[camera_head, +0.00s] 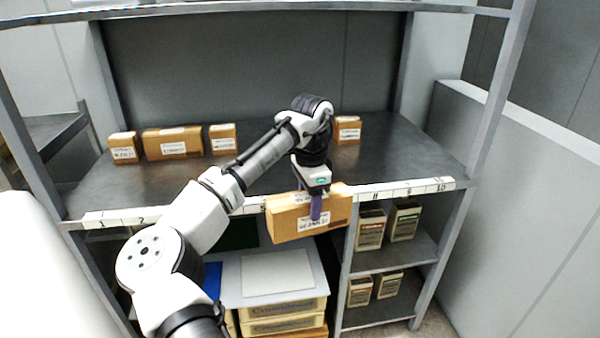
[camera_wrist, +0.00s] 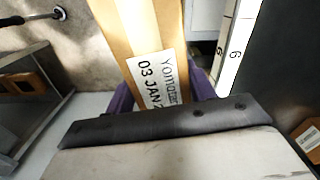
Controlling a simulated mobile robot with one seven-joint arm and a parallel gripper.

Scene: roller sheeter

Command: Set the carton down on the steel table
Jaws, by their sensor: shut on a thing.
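My gripper (camera_head: 316,205) is shut on a brown cardboard carton (camera_head: 285,225) with white labels. It holds the carton in front of the front edge of a dark steel table (camera_head: 270,180), at about the height of that edge in the picture. In the wrist view the carton (camera_wrist: 118,30) sits between purple fingers (camera_wrist: 165,95), and a label with black print faces the camera. The numbered edge strip (camera_wrist: 232,45) shows beside the carton there. The carton's underside is hidden.
Several cartons stand at the back of the table: three at left, including a long one (camera_head: 173,143), and one (camera_head: 347,130) right of my arm. The right part of the tabletop is clear. Below are boxes on shelves (camera_head: 370,230) and stacked crates (camera_head: 285,308). Uprights (camera_head: 490,110) flank the table.

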